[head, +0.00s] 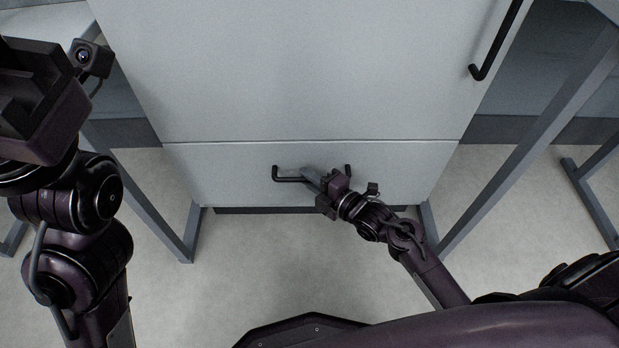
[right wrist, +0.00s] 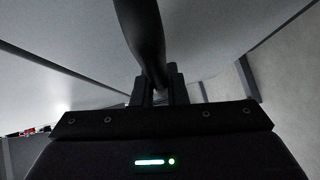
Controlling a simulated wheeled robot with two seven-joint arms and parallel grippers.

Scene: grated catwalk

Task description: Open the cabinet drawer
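The grey cabinet (head: 300,70) stands in front of me in the head view. Its drawer (head: 230,185) is the wide low panel under a horizontal seam, with a black bar handle (head: 290,179). The drawer front looks about flush with the panel above. My right gripper (head: 312,177) is at the middle of this handle and hides part of it. In the right wrist view the dark handle (right wrist: 146,40) runs between the two fingers, which look closed on it. My left gripper (head: 40,95) is raised at the far left, away from the cabinet; its fingers are not clear.
The upper panel has its own black handle (head: 495,42) at the right. Grey metal frame legs (head: 535,140) stand on both sides of the cabinet. The pale floor (head: 245,265) in front of the drawer is clear except for my right arm.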

